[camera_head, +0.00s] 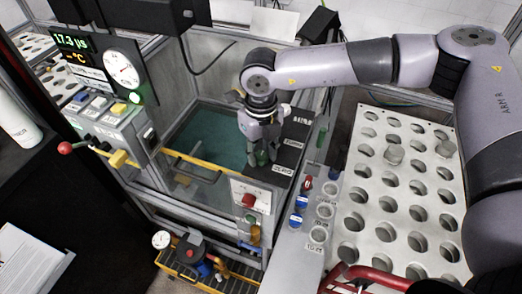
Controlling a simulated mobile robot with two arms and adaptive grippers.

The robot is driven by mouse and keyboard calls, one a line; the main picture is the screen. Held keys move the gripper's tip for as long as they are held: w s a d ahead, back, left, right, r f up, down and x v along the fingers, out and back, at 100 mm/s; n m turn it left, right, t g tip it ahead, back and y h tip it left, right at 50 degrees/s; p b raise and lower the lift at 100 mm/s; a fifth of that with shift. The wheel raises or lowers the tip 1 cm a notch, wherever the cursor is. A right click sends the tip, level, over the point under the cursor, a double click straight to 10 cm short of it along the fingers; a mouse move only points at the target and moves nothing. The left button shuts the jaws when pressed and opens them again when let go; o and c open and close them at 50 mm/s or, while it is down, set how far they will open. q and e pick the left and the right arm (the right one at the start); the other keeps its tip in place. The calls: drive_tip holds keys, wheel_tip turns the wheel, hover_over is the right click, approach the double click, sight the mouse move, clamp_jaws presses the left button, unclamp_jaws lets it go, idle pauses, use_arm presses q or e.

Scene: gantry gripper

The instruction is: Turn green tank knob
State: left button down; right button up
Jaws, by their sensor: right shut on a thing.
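My right gripper (262,158) comes in from the right on a grey arm and points down at the right rim of the water tank (218,132). It is shut on a small greenish piece, which I take to be the green tank knob, beside a dark labelled panel (287,150). The fingers hide most of the knob, so its turn angle cannot be read. My left gripper is not in view.
A control panel with a gauge (122,69) and a red-ball lever (65,147) stands at the left. A white box with a red button (249,200) is below the gripper. Capped vials, one blue (300,202), stand beside the perforated plate (375,205) at right.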

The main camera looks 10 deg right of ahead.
drive_tip(key=shift+c, duration=0.9)
drive_tip(key=shift+d+f+b, duration=0.1)
drive_tip(key=shift+b, duration=0.35)
drive_tip(key=n+b, duration=1.1)
drive_tip(key=b, duration=0.2)
drive_tip(key=shift+f+b, duration=0.1)
drive_tip(key=shift+b, duration=0.2)
drive_tip(key=n+b, duration=0.2)
drive_tip(key=shift+n, duration=0.4)
drive_tip(key=n+b, duration=0.2)
drive_tip(key=n, duration=0.1)
drive_tip(key=shift+n, duration=0.3)
drive_tip(key=n, duration=0.1)
drive_tip(key=n+b, duration=0.1)
drive_tip(key=n, duration=0.1)
drive_tip(key=shift+r, duration=0.25)
drive_tip(key=shift+n+b, duration=0.35)
drive_tip(key=shift+n, duration=1.25)
drive_tip(key=shift+r, duration=0.1)
drive_tip(key=o, duration=1.1)
